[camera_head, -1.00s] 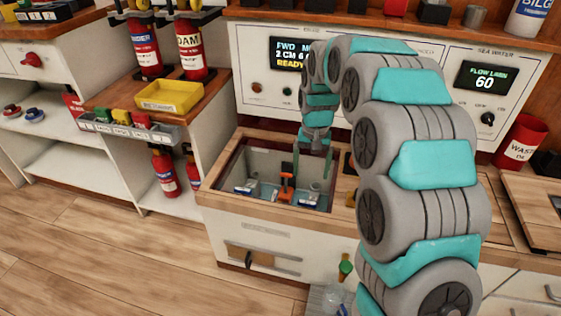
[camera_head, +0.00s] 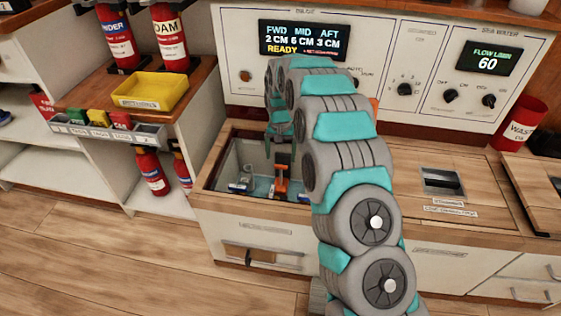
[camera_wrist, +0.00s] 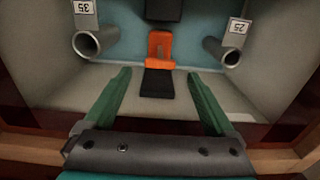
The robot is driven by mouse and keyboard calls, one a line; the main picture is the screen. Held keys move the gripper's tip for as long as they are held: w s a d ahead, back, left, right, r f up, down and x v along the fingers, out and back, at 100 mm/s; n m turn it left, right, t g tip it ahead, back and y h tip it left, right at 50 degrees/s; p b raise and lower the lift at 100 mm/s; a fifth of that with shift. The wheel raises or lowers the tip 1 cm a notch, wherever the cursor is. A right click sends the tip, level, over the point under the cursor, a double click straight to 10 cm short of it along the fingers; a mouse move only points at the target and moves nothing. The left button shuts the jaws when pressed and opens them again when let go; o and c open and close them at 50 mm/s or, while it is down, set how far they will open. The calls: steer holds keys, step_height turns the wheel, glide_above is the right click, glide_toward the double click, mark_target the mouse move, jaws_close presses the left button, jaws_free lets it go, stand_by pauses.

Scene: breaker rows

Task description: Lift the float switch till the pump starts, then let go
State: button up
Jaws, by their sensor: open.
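The float switch looks to be the orange piece with black parts (camera_head: 281,178) inside the open bilge well (camera_head: 208,183). In the wrist view the orange piece (camera_wrist: 160,48) lies ahead of and between my gripper's fingers, with no finger seen touching it. My gripper (camera_wrist: 160,80) is open and empty, its two green fingers spread wide. In the head view my gripper (camera_head: 281,150) is over the well, above the orange piece, and its fingers are partly hidden by my arm. The display (camera_head: 302,39) reads FWD 2 CM, MID 6 CM, AFT 3 CM, READY.
Two pipe stubs, labelled 35 (camera_wrist: 88,43) and 25 (camera_wrist: 222,50), flank the orange piece. The well's walls stand close around my gripper. A yellow tray (camera_head: 150,92) and fire extinguishers (camera_head: 168,38) are at left. A knob panel (camera_head: 430,75) stands behind.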

mark_target(281, 165)
steer(key=shift+f, duration=2)
steer(key=shift+c, duration=0.3)
jaws_close()
